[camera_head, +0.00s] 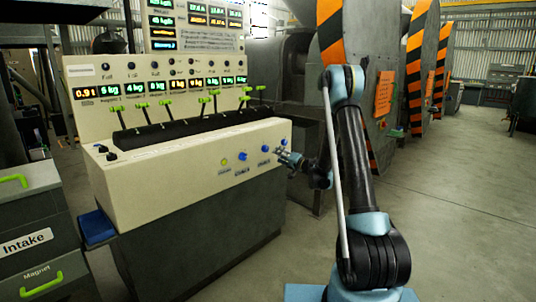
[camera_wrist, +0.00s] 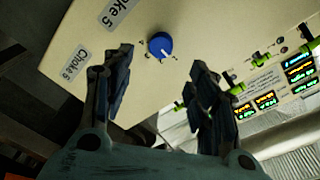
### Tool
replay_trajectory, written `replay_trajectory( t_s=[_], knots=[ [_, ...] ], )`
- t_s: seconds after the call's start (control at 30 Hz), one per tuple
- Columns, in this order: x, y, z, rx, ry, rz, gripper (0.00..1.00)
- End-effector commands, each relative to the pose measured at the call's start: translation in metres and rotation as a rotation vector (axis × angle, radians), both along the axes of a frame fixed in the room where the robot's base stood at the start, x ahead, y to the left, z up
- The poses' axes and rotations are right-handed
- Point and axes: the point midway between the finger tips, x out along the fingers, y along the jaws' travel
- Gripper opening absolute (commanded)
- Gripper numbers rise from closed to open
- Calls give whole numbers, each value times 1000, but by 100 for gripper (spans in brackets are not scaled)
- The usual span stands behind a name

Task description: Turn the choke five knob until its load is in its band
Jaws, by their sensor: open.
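A blue round knob (camera_wrist: 160,45) with a white pointer line is on the cream panel in the wrist view. A label ending in "ke 5" (camera_wrist: 120,10) is above it, cut by the frame edge. My gripper (camera_wrist: 160,62) is open, with one dark finger on each side of the knob's line; the knob shows clear between and beyond the fingertips, and I see no contact. In the head view my gripper (camera_head: 288,159) is at the right end of the console's front face, near blue knobs (camera_head: 264,149). Lit green and orange displays (camera_head: 165,88) stand above; choke five's load is too small to tell.
A second choke label (camera_wrist: 75,62) is at the left of the wrist view. Green-handled levers (camera_head: 165,108) line the console top (camera_head: 180,139). Grey drawers (camera_head: 32,245) stand at left. Striped orange-black guards (camera_head: 330,30) rise behind my arm. Floor at right is clear.

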Motion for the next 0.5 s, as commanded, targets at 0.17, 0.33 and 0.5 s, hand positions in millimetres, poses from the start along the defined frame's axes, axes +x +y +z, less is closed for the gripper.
replay_trajectory(
  t_s=[0.17,0.33,0.5],
  knots=[
    [23,24,0,0,0,1,53],
    [43,45,0,0,0,1,53],
    [59,61,0,0,0,1,53]
  ],
)
